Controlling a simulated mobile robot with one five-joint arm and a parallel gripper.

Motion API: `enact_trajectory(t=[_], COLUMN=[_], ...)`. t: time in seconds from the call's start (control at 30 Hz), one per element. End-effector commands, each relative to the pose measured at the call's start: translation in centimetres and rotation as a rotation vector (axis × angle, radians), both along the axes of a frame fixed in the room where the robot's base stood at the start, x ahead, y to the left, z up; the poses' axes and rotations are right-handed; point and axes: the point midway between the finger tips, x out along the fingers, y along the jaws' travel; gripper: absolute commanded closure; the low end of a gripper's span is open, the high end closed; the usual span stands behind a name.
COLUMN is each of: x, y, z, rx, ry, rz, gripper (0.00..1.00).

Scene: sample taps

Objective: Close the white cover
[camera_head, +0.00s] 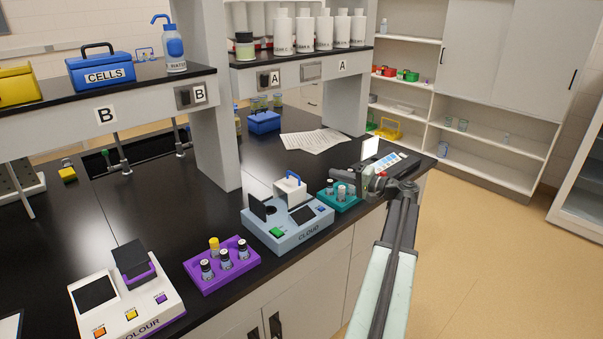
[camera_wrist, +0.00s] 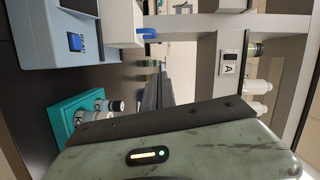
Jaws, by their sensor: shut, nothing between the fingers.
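A teal rack (camera_head: 338,203) of vials stands between the meter and my gripper. A purple rack (camera_head: 205,283) and a white colour meter (camera_head: 120,305) are to the left. A device with an upright white panel (camera_head: 370,148) stands behind my gripper. Open floor lies to the right.

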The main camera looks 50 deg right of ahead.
Motion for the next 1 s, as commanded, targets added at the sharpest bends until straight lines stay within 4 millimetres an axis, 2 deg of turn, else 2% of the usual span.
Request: enact_trajectory(t=[0.17, 0.53, 0.6, 0.7, 1.0], x=[2.4, 10.4, 10.1, 10.2, 10.3], y=[0.5, 1.9, 3.6, 4.9, 5.9], z=[-0.1, -0.5, -0.9, -1.2, -1.3], rx=[0.000, -0.001, 0.000, 0.000, 0.000], ry=[0.000, 0.000, 0.000, 0.000, 0.000], rz=[0.006, 0.007, 0.006, 0.006, 0.005], gripper=[1.00, 1.00, 1.00, 1.00, 1.00])
